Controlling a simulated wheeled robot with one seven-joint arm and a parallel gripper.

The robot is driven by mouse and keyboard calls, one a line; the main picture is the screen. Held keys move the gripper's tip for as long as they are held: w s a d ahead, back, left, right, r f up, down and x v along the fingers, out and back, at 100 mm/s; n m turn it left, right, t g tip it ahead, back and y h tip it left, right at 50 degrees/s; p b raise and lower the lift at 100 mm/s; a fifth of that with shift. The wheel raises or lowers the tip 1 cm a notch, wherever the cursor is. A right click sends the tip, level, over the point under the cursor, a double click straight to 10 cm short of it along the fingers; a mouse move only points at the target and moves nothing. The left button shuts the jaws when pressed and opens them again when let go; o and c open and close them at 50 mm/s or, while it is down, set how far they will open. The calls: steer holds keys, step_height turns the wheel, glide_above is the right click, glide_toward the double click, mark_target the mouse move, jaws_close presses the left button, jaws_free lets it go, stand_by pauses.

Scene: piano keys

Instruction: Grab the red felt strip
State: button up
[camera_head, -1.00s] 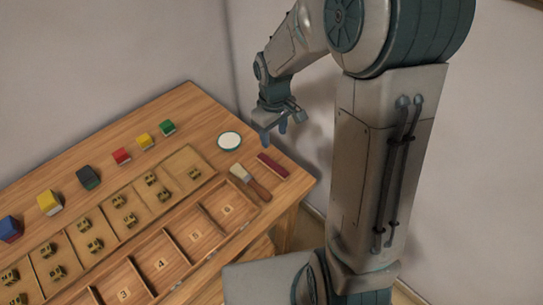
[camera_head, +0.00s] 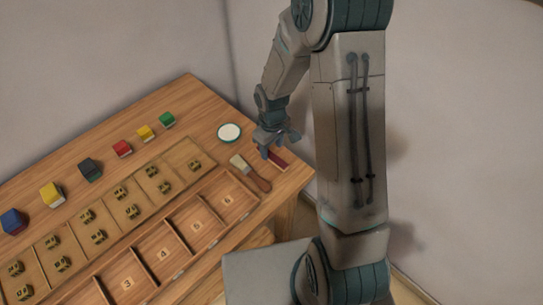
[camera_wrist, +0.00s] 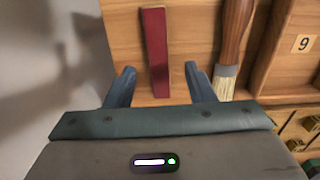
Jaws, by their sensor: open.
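The red felt strip (camera_head: 276,158) lies on the wooden table near its right corner, partly hidden by my gripper in the head view. In the wrist view the strip (camera_wrist: 155,50) is a long dark red bar, its near end between the two fingertips. My gripper (camera_head: 272,152) is low over the strip. In the wrist view my gripper (camera_wrist: 161,82) is open, with one blue finger on each side of the strip and a gap on both sides. Whether the fingertips touch the table cannot be told.
A brush (camera_head: 250,172) lies close beside the strip and also shows near the right finger in the wrist view (camera_wrist: 232,45). A white round dish (camera_head: 229,132) stands behind. A numbered tray (camera_head: 180,262) and several coloured blocks (camera_head: 122,149) fill the left.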

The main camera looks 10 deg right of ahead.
mark_target(272, 156)
steer(key=shift+f, duration=1.75)
steer(key=c, duration=1.1)
steer(key=shift+o, duration=0.2)
steer(key=shift+r, duration=0.1)
